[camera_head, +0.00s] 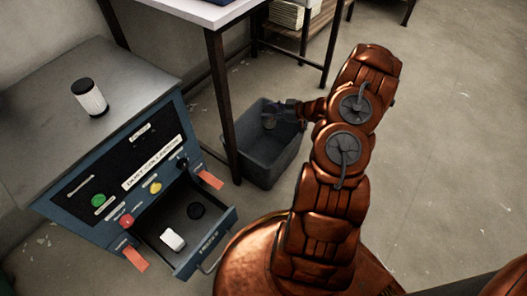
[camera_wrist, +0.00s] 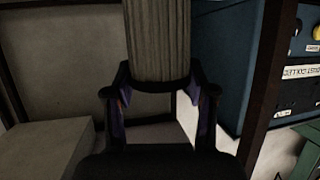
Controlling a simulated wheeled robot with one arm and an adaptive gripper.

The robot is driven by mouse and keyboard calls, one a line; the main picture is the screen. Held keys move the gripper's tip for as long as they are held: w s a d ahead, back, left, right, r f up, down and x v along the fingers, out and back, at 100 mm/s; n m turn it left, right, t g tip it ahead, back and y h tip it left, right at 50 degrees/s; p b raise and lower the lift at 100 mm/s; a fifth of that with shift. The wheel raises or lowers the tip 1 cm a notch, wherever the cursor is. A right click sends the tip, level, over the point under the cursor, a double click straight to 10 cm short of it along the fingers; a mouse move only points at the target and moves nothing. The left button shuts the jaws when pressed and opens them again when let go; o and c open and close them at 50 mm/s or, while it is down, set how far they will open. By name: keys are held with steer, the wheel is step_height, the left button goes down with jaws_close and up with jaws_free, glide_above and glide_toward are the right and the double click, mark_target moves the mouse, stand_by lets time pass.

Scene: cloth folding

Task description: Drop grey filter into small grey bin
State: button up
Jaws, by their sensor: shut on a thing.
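The grey filter (camera_wrist: 158,40), a ribbed cylinder, is between the fingers of my gripper (camera_wrist: 160,88) in the wrist view. My gripper is shut on it. In the head view my gripper (camera_head: 276,112) is over the opening of the small grey bin (camera_head: 265,170), which stands on the floor beside a table leg. Only a small, dark part of the filter (camera_head: 269,123) shows there, within the bin's outline. I cannot tell how far it is below the rim.
A blue dust collector (camera_head: 150,160) stands at the left with a white filter (camera_head: 92,99) on top. A table (camera_head: 205,12) stands behind the bin. The floor at right is clear.

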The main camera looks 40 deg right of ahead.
steer(key=shift+f, duration=0.4)
steer(key=o, duration=1.3)
steer(key=shift+c, duration=0.2)
steer(key=shift+r, duration=0.1)
steer(key=v, duration=1.2)
